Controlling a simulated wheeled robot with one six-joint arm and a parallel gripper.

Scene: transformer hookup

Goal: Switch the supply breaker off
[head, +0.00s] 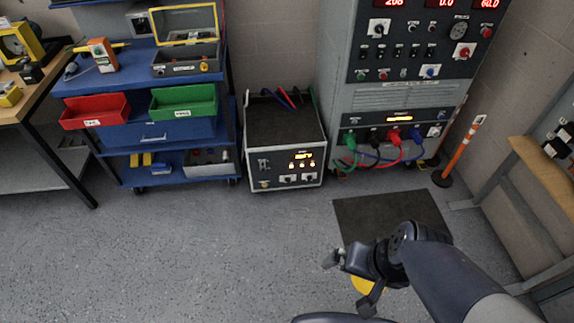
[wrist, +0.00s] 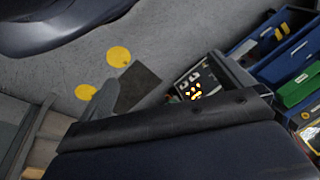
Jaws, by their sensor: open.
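The tall grey supply cabinet (head: 348,100) stands against the back wall in the head view. Its upper panel has red number displays, a row of small dark toggles (head: 398,52), rotary knobs and coloured buttons. I cannot tell which switch is the supply breaker, or its position. A lower panel has an amber display and green, black, red and blue leads plugged in. My gripper (head: 346,284) is open and empty, low over the floor in front of the cabinet and well apart from it. The wrist view does not clearly show the cabinet panel.
A portable test unit (head: 285,150) with lit display stands left of the cabinet; it also shows in the wrist view (wrist: 192,82). A blue cart (head: 150,134) with red and green bins is further left. An orange post (head: 460,150) stands right. A dark mat (head: 385,213) lies before the cabinet.

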